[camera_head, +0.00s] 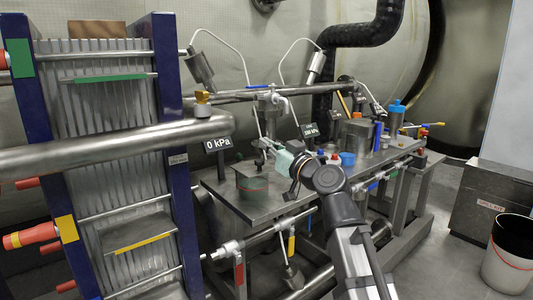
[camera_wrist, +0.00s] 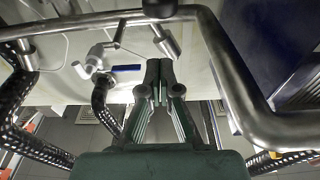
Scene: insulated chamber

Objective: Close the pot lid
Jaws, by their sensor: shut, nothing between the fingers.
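The pot cannot be made out in the wrist view.
Steel pipes (camera_wrist: 235,80) run close around my gripper. A plate stack with blue posts (camera_head: 170,110) stands left of the bench (camera_head: 225,205). A metal box (camera_head: 356,135), a blue-capped bottle (camera_head: 396,112) and small containers stand on the right part. A bucket (camera_head: 508,260) is on the floor.

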